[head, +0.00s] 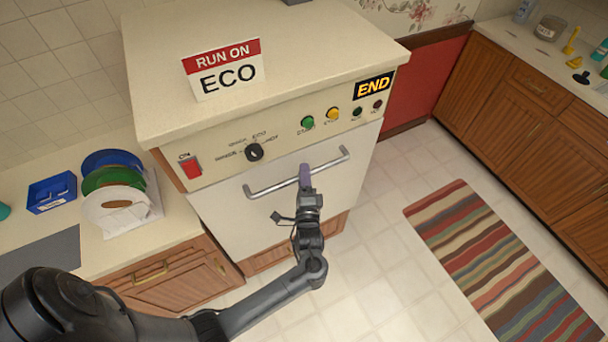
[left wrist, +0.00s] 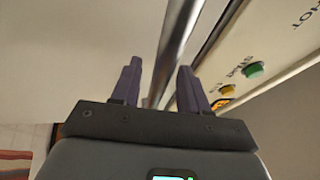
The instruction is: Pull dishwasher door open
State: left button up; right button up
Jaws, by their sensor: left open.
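The dishwasher stands in the middle of the head view with its white door (head: 222,217) closed. A metal bar handle (head: 268,188) runs across the upper part of the door. My left gripper (head: 305,172) is at the handle, right of its middle. In the left wrist view, the handle (left wrist: 178,40) passes between the two purple fingers of my left gripper (left wrist: 157,85). The fingers are apart, with gaps beside the bar. The door (left wrist: 80,50) fills the left of that view. My right gripper is not in view.
A control panel with a knob (head: 254,152) and a red switch (head: 190,168) is above the door. A "RUN ON ECO" sign (head: 224,71) stands on top. Plates (head: 113,180) stand on the left counter. A striped rug (head: 490,250) lies on the floor at right.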

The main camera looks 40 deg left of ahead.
pick_arm(q)
jog(key=shift+w+a, duration=0.1)
grip_shut()
dwell(0.4)
